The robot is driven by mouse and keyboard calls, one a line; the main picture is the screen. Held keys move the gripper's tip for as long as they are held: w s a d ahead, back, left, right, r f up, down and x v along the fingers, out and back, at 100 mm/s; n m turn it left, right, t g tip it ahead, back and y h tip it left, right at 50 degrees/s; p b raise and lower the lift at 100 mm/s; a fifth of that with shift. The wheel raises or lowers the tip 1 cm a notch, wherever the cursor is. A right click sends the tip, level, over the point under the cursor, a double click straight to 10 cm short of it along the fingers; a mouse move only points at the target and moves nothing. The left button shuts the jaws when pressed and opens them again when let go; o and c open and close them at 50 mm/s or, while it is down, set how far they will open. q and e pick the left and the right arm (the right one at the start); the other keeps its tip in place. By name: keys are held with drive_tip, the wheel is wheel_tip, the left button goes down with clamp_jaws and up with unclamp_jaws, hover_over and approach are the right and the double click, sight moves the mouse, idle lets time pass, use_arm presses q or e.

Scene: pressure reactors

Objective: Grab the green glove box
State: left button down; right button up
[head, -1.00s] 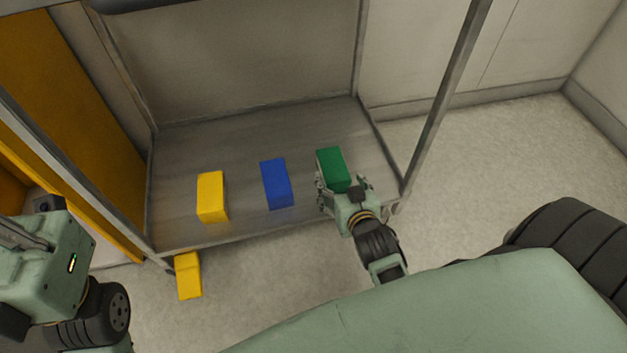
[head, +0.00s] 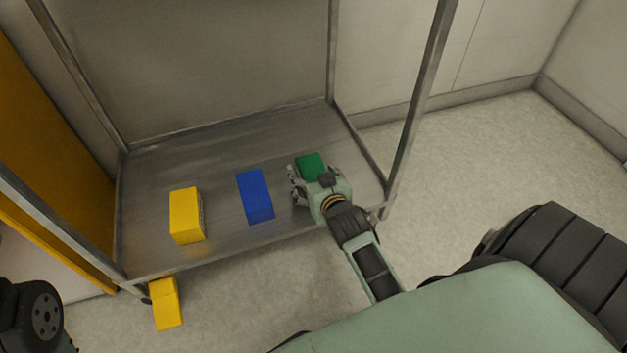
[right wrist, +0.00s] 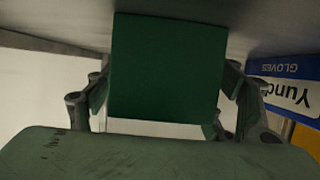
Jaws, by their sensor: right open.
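The green glove box (head: 310,165) lies on the metal shelf (head: 225,140), the rightmost of the boxes there. My right gripper (head: 313,181) is open at the near end of the green box and hides part of it. In the right wrist view the green box (right wrist: 168,66) fills the middle, with one open finger on each side. Whether the fingers touch it cannot be told. My left gripper is out of view; only a dark joint of my left arm shows at the lower left.
A blue glove box (head: 255,196) lies left of the green one, and a yellow box (head: 186,215) further left. Another yellow box (head: 166,304) is below the shelf's front edge. Metal posts (head: 420,95) flank the shelf. Floor at the right is clear.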

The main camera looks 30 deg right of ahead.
drive_tip(key=shift+c, duration=0.3)
drive_tip(key=c, duration=1.3)
drive_tip(key=shift+c, duration=0.2)
drive_tip(key=shift+r, duration=0.15)
